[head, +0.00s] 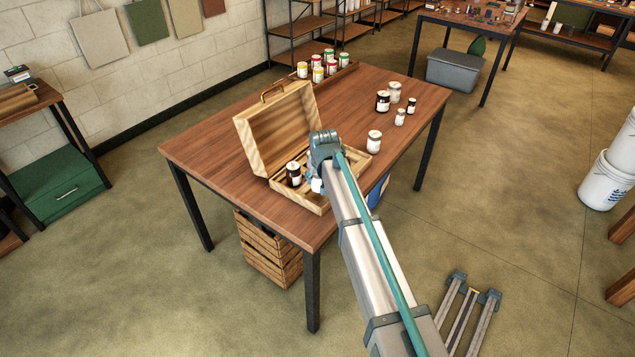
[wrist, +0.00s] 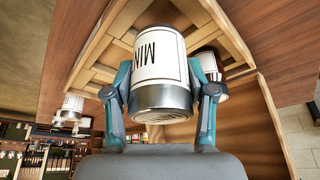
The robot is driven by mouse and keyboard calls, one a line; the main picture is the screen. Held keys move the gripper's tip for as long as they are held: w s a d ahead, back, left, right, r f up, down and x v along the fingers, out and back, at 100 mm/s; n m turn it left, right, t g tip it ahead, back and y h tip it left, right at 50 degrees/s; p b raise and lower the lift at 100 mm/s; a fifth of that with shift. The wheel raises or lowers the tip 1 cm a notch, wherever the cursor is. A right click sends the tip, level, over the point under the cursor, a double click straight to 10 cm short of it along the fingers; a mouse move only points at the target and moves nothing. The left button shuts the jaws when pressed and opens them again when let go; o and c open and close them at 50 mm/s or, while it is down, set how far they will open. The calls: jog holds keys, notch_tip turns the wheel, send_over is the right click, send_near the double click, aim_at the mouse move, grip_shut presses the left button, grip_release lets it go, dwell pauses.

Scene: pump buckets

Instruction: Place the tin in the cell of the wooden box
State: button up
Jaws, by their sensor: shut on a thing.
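The wooden box (head: 285,88) stands open on the brown table, its lid leaning back and its low tray divided into cells. My gripper (wrist: 160,82) is shut on the tin (wrist: 160,58), a metal can with a white label whose visible letters read "MIN". In the wrist view the tin is between the two teal fingers, in front of the box's wooden dividers (wrist: 97,73). In the head view my arm hides most of the gripper and tin over the tray. I cannot tell whether the tin touches the box.
A dark jar with a white label (head: 293,174) stands in the tray's left part. Several jars, including a white one (head: 374,141) and a dark one (head: 383,101), stand on the table's right side. Small coloured tins (head: 318,74) line the back. The table's left part (head: 205,150) is clear.

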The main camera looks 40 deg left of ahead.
aim_at(317, 185)
jog(key=shift+w+a+f, duration=0.25)
jog(key=shift+a+f, duration=0.25)
jog(key=shift+f, duration=0.05)
notch_tip(317, 185, down, 3)
jog(key=shift+r+p, duration=0.15)
jog(key=shift+p, duration=0.9)
jog(key=shift+f, duration=0.35)
jog(key=shift+f, duration=0.1)
jog(key=o, duration=1.2)
